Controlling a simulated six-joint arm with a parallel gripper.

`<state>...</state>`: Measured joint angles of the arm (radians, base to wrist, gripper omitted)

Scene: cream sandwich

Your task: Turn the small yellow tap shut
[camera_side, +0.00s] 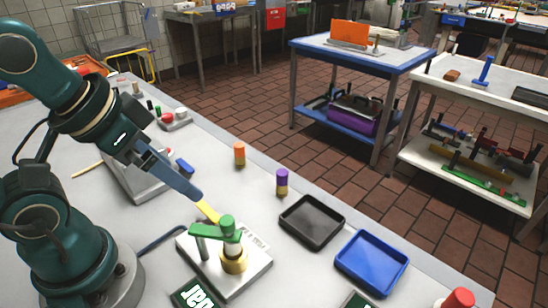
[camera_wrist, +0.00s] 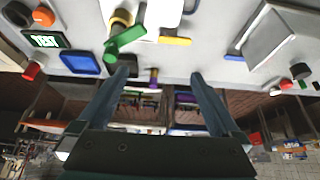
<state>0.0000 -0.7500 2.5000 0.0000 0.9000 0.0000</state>
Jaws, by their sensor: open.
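The small yellow tap handle (camera_side: 208,212) is a short flat yellow bar at the back of a metal valve plate (camera_side: 259,271). It also shows in the wrist view (camera_wrist: 175,41), beside the larger green tap handle (camera_wrist: 125,39). The green handle (camera_side: 227,226) sits over a brass body (camera_side: 234,262) on the same plate. My gripper (camera_side: 197,194) is just above and behind the yellow handle in the side view. In the wrist view my fingers (camera_wrist: 160,73) are spread wide with nothing held, and the yellow handle lies beyond their tips. Contact cannot be told from the side view.
A black tray (camera_side: 294,230) and a blue tray (camera_side: 352,278) lie right of the plate. An orange bottle (camera_side: 239,154) and a purple-capped bottle (camera_side: 282,183) stand behind. A grey sloped block (camera_side: 135,180) lies left of my gripper. Dark label cards lie in front.

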